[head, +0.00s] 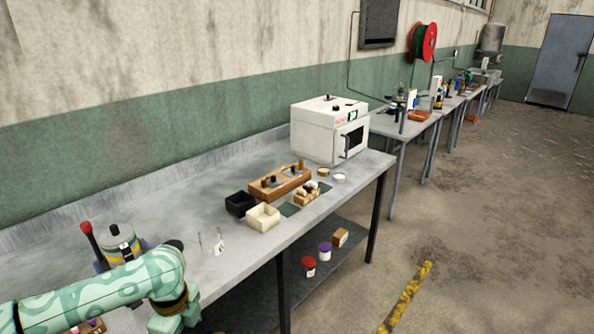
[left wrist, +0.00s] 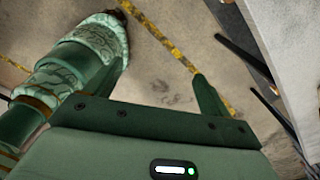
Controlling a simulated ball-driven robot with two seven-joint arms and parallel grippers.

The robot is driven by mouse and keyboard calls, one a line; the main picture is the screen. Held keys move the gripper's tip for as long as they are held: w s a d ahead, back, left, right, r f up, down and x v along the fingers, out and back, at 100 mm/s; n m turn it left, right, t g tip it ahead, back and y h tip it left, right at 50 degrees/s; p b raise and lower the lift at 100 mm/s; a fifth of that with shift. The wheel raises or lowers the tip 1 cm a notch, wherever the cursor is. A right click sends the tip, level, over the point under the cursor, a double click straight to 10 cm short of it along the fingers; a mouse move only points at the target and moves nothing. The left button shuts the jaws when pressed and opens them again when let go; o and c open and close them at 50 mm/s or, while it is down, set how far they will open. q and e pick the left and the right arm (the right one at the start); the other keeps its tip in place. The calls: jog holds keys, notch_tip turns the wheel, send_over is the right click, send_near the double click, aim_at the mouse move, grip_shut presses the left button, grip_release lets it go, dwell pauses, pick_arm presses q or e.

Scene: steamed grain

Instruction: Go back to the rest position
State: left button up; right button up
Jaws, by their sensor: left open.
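My left arm (head: 110,285) comes in from the left of the head view, low over the near edge of the grey workbench (head: 75,222). Its far end hangs at the bench's front edge, and the fingers do not show clearly there. In the left wrist view my left gripper (left wrist: 158,78) has its two green fingers spread apart with nothing between them. Concrete floor with a yellow stripe shows beyond them. My right gripper is not in view.
A pot-like container (head: 120,243) stands beside my left arm. Further along are a black box (head: 239,203), a cream box (head: 263,218), a wooden block (head: 262,191) and a white oven (head: 316,135). Jars stand on the lower shelf (head: 318,282). The floor (head: 480,230) at right is open.

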pick_arm(q)
notch_tip(320, 180, down, 15)
jog(key=w+d+n+t+h+b, duration=0.2)
jog(key=n, duration=0.4)
jog(key=s+a+f+n+t+b, duration=0.15)
jog(key=s+f+n, duration=0.45)
jog(key=f, duration=0.8)
jog(key=s+a+f+n+g+y, duration=0.1)
jog(key=s+f, duration=0.4)
jog(key=s, duration=0.3)
jog(key=s+a+f+n+y, duration=0.1)
jog(key=s+a+f, duration=0.1)
jog(key=s+f, duration=0.5)
jog(key=s+f+n+g+b, duration=0.1)
jog(key=s+f, duration=0.3)
jog(key=s, duration=1.9)
jog(key=shift+s+d+f+n+g+b, duration=0.15)
jog(key=shift+s+d+n+g+b, duration=0.2)
jog(key=shift+n, duration=0.45)
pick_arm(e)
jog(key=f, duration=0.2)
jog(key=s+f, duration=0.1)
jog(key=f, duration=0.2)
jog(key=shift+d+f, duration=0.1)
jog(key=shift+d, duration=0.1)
